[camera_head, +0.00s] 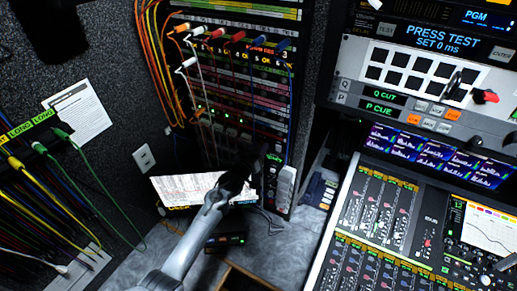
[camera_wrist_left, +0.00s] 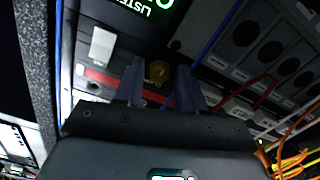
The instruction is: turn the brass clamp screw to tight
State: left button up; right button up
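The brass clamp screw (camera_wrist_left: 159,71) is a small round brass knob on a dark panel in the left wrist view. My left gripper (camera_head: 262,158) is at the lower part of the patch rack in the head view. Its two fingers stand apart in the left wrist view, one on each side of the screw, with gaps showing; I cannot tell whether the tips reach past it. The screw cannot be made out in the head view. My right gripper is in neither view.
The patch rack (camera_head: 240,115) carries many coloured cables; a blue cable (camera_wrist_left: 219,35) runs close by my left fingers. A lit paper sheet (camera_head: 185,189) is beside my left forearm. The mixing console (camera_head: 375,215) fills the right side.

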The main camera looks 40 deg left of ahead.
pick_arm(q)
jog(key=shift+o, duration=0.7)
jog(key=shift+s, duration=0.1)
jog(key=s+d+b, duration=0.1)
jog(key=s+d, duration=0.1)
jog(key=s, duration=0.8)
jog(key=shift+s, duration=0.2)
